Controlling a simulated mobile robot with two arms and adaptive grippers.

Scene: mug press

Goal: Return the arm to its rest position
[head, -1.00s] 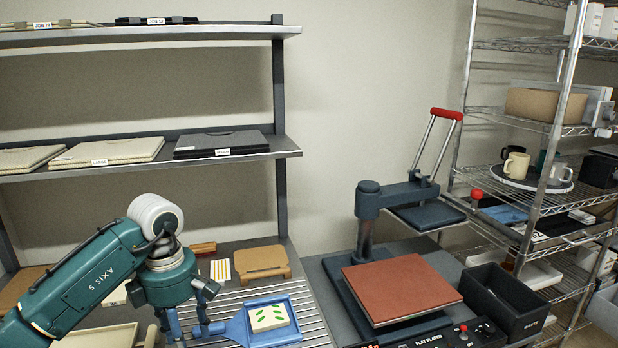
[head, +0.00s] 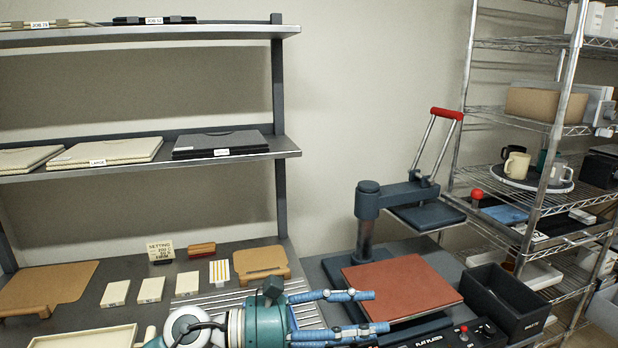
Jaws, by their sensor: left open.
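My left gripper (head: 378,312) is at the bottom middle of the head view. Its blue fingers point right and are spread apart, with nothing between them. The fingertips lie in the picture in front of the lower edge of the press, whose red-brown plate (head: 402,287) is just above them. My left arm comes in low along the bottom edge, and most of it is out of the picture. My right gripper is not in view.
The flat press has a raised red handle (head: 446,114). A black bin (head: 503,298) stands right of it. Several white tiles (head: 150,290), a tan board (head: 262,260) and a small sign (head: 160,251) are on the left bench. A wire rack (head: 530,135) stands at the right.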

